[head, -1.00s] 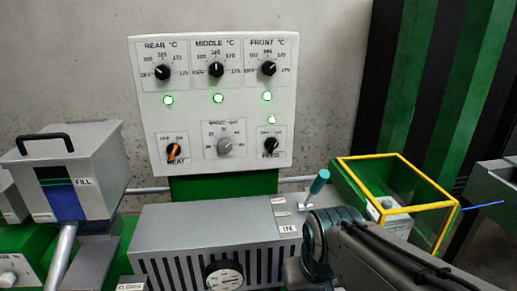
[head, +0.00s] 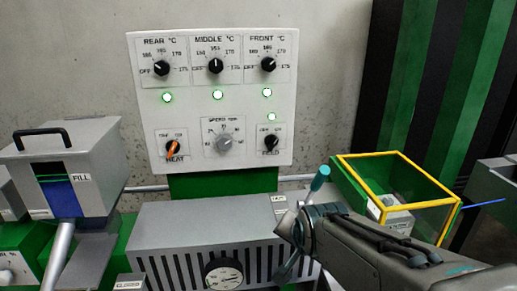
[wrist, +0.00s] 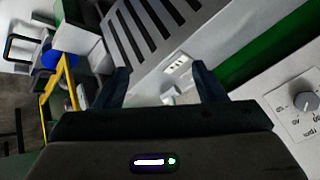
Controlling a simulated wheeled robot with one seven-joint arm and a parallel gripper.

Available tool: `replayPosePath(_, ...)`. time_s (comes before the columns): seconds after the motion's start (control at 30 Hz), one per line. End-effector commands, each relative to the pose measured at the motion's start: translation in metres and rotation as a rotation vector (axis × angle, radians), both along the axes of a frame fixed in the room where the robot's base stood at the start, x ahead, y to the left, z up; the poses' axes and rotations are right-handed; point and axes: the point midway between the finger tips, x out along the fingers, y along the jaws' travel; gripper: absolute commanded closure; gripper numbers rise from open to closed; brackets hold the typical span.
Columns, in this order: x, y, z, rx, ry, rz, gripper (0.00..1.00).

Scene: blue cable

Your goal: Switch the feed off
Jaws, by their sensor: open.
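The white control panel (head: 212,105) stands upright against the wall. The black feed knob (head: 270,143) is at its lower right, with a lit green lamp (head: 271,117) above it. My gripper (wrist: 165,85) is open in the wrist view, its two dark fingers apart, over the grey machine housing beside the panel. In the head view my arm hides much of the gripper, which is below and right of the feed knob and apart from it. The feed knob cannot be made out in the wrist view.
A yellow-framed clear guard (head: 400,158) stands at the right. The grey slotted housing (head: 200,215) lies below the panel. The orange heat knob (head: 172,147) and grey speed knob (head: 224,142) sit left of the feed knob.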

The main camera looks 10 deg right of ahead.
Motion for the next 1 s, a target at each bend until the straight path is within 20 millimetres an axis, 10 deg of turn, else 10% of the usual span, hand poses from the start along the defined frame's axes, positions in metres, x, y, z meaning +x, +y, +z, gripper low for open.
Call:
replayPosePath(0.5, 0.107, 0.004, 0.066, 0.869, -0.615, -0.540, 0.36)
replayPosePath(1.0, 0.133, 0.007, 0.103, 1.317, -0.759, -0.597, 0.36)
